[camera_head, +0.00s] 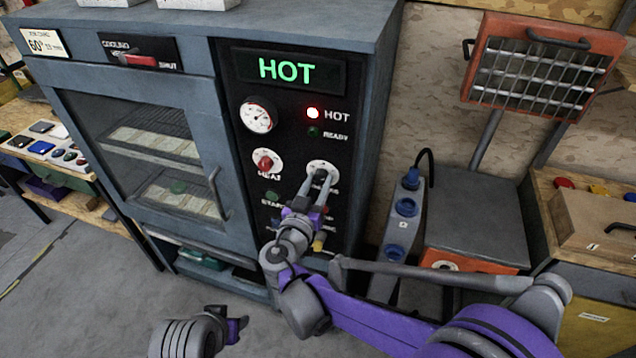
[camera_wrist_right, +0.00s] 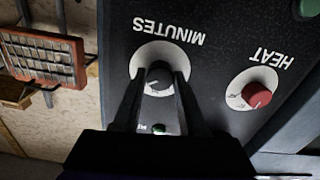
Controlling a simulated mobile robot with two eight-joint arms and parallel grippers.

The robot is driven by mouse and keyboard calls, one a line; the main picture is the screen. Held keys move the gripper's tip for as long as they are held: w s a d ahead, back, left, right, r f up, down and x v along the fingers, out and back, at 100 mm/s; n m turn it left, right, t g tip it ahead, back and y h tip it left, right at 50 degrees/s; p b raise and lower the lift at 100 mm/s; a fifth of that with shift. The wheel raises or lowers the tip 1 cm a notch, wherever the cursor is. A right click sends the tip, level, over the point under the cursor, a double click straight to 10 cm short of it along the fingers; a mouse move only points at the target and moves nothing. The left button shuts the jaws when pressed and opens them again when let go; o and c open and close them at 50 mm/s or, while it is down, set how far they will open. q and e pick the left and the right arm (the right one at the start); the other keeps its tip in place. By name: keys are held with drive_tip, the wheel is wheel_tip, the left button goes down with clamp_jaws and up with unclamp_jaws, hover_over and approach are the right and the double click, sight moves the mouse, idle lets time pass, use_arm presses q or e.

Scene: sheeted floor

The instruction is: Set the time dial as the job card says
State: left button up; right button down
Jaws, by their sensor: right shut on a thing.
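The time dial (camera_head: 323,165) is a dark knob on a white disc on the oven's black panel, right of the red heat knob (camera_head: 265,161). In the right wrist view the time dial (camera_wrist_right: 166,54) has MINUTES printed beside it, upside down. My right gripper (camera_head: 318,180) is shut on the time dial, a finger on each side; the fingers hide part of its scale.
The oven display (camera_head: 287,71) reads HOT, and the red HOT lamp (camera_head: 312,113) is lit; the READY lamp is dark. A cooling lever (camera_head: 140,61) is above the oven door (camera_head: 150,150). A heater with a grille (camera_head: 540,70) stands at the right.

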drive_tip(key=n, duration=1.1)
drive_tip(key=shift+n+b, duration=0.4)
drive_tip(key=n+b, duration=0.1)
drive_tip(key=n, duration=0.5)
use_arm(q)
drive_tip(key=f, duration=0.2)
drive_tip(key=s+f+b, duration=0.1)
drive_tip(key=shift+s+f, duration=0.2)
drive_tip(key=shift+f, duration=0.2)
use_arm(e)
drive_tip(key=n, duration=0.5)
drive_tip(key=shift+n, duration=0.4)
drive_tip(key=shift+c, duration=2.2)
unclamp_jaws()
use_arm(q)
drive_tip(key=shift+s+f+b, duration=0.25)
drive_tip(key=shift+f+b, duration=0.35)
drive_tip(key=shift+f, duration=0.2)
use_arm(e)
drive_tip(key=v, duration=1.1)
